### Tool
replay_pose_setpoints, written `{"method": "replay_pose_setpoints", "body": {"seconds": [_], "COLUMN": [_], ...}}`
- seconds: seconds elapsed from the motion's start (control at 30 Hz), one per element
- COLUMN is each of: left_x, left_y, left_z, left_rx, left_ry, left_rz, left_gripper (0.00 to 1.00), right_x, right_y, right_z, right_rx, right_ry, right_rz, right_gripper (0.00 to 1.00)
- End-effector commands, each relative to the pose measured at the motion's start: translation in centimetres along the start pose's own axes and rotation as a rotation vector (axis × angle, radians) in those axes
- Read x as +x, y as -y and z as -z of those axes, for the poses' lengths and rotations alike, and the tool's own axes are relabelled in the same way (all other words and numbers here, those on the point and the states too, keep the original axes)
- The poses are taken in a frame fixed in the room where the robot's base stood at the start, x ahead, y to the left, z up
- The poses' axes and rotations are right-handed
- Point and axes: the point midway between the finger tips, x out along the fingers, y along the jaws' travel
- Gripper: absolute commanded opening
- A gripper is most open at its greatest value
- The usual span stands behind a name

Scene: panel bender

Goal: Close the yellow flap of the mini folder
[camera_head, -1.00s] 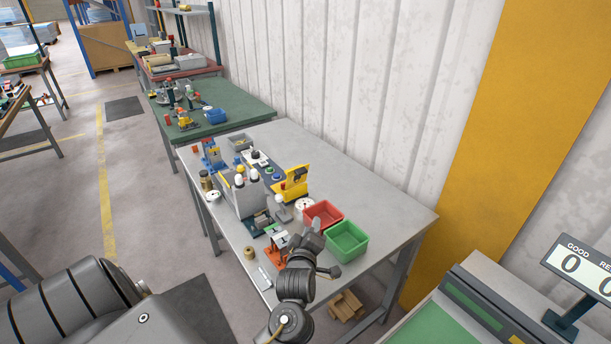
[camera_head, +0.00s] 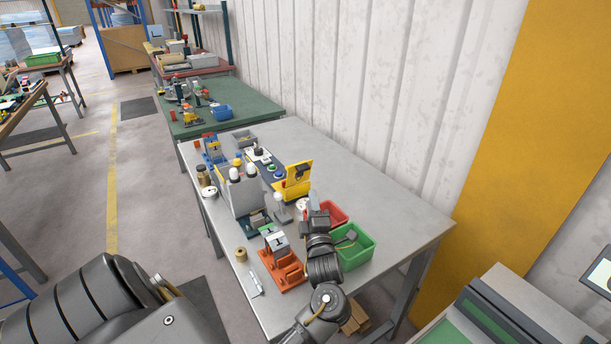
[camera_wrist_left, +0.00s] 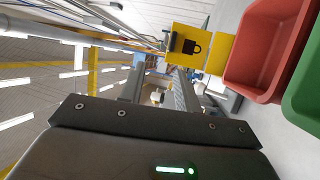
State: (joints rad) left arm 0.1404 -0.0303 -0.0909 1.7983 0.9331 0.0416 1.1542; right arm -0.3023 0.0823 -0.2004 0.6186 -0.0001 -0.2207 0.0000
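The mini folder (camera_head: 288,193) stands at the back middle of the grey table in the head view. Its yellow flap (camera_head: 299,173) is raised, open and tilted upright, with a dark piece on its face. In the left wrist view, a yellow panel with a dark padlock mark (camera_wrist_left: 184,38) shows ahead, apart from the gripper body. My left gripper (camera_head: 316,212) is on the near side of the folder, in front of the red bin, not seen touching the flap. My right gripper is not in view.
A red bin (camera_head: 339,212) and a green bin (camera_head: 364,250) sit beside my left gripper. An orange fixture (camera_head: 284,272) and a grey block with white-topped posts (camera_head: 243,199) stand to its left. The table's (camera_head: 384,197) back right is clear.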

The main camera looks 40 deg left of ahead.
Motion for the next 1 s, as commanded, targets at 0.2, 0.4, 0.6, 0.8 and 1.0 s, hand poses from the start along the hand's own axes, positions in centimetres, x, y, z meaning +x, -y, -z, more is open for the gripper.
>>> {"method": "replay_pose_setpoints", "body": {"seconds": [0.2, 0.4, 0.6, 0.8, 1.0], "left_x": [4.1, 8.4, 11.7, 13.4, 13.8], "left_y": [0.5, 1.6, 2.4, 2.6, 2.6], "left_z": [-0.1, -0.3, -0.5, -0.5, -0.5], "left_rx": [0.006, 0.006, 0.002, 0.001, -0.001], "left_ry": [0.000, 0.002, 0.002, 0.003, 0.004], "left_rz": [-0.002, -0.001, -0.001, 0.001, 0.001], "left_gripper": [0.33, 0.33, 0.33, 0.33, 0.33], "right_x": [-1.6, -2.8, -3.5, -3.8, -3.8], "right_y": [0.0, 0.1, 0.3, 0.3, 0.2], "right_z": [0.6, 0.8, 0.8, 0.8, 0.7], "right_rx": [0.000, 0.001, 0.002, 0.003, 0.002], "right_ry": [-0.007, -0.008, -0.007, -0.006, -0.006], "right_rz": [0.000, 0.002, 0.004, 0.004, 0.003], "right_gripper": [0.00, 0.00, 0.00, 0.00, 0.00]}}
